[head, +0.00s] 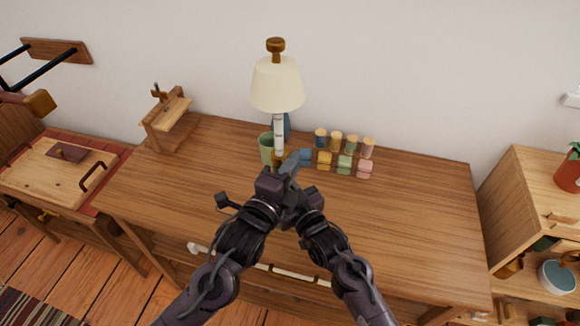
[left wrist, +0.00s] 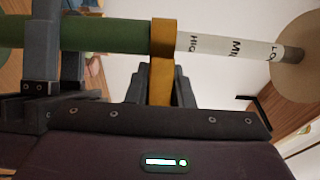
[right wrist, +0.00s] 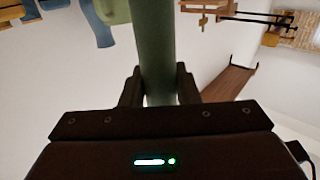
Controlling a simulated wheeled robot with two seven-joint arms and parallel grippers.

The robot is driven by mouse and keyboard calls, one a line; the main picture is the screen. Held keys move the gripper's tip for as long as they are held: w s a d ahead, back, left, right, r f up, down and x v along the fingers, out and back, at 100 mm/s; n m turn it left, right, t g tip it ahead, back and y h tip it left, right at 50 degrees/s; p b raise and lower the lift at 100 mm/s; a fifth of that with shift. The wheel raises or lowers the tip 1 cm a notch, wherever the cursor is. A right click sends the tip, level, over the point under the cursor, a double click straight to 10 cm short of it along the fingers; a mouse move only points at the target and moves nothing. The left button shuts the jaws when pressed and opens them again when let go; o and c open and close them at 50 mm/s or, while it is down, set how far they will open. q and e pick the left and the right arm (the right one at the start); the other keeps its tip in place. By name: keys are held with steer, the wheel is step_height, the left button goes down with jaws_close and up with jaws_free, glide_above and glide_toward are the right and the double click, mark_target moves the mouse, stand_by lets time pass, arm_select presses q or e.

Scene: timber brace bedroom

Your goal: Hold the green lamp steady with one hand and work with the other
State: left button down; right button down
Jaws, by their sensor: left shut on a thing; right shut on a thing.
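The lamp stands on the desk in the head view, with a cream shade (head: 277,84), a brown top knob and a white stem section (head: 279,132). In the left wrist view this white section reads HIGH, MI… and LO…; a yellow-brown collar (left wrist: 163,62) joins it to the green stem (left wrist: 115,36). My left gripper (head: 287,170) is shut on the collar; its fingers (left wrist: 158,88) show there. My right gripper is shut on the green stem (right wrist: 155,45), its fingers (right wrist: 158,88) on either side, farther from the shade than the left one. The lamp's foot is hidden behind my grippers.
A green cup (head: 266,148) stands close left of the lamp, with a blue thing (head: 287,125) behind. Several coloured jars (head: 345,163) stand to the right. A wooden stand (head: 168,122) is at the desk's back left. The desk's right side (head: 420,205) is clear.

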arm_select(q)
steer(key=c, duration=1.3)
jaws_free()
steer(key=shift+o, duration=0.2)
steer(key=v, duration=1.2)
